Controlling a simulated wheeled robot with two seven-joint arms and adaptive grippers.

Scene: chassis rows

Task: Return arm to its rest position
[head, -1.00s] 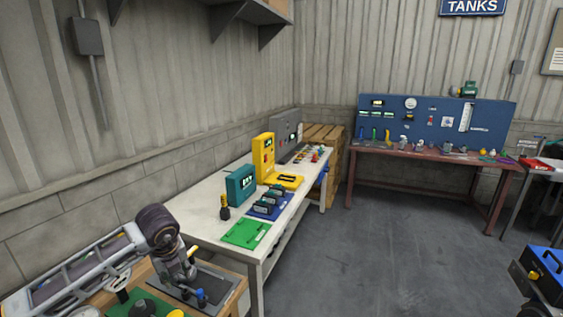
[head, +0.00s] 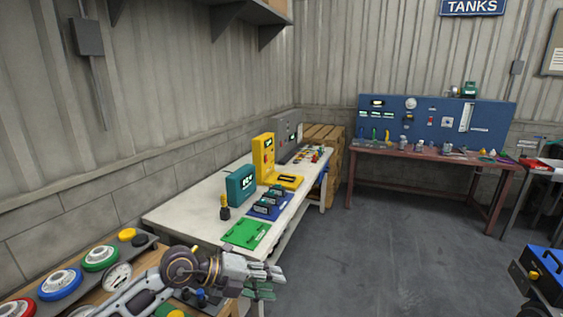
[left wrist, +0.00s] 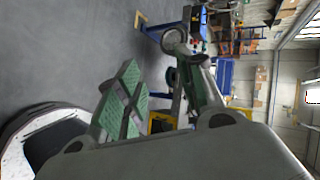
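My left gripper (head: 268,281) shows in the lower middle of the head view, in front of the near corner of the white workbench (head: 180,215). Its fingers point right and stand apart with a gap between them. The left wrist view shows the green-padded fingers (left wrist: 163,72) spread, with nothing seen between them. My left arm (head: 150,290) reaches in over the wooden bench at the lower left. My right gripper is in neither view.
Round gauges, one green-rimmed (head: 100,257) and one blue-rimmed (head: 60,283), lie on the near bench. The white workbench bears a green plate (head: 246,233), a teal meter (head: 241,186) and a yellow device (head: 263,155). Open grey floor (head: 370,255) lies to the right.

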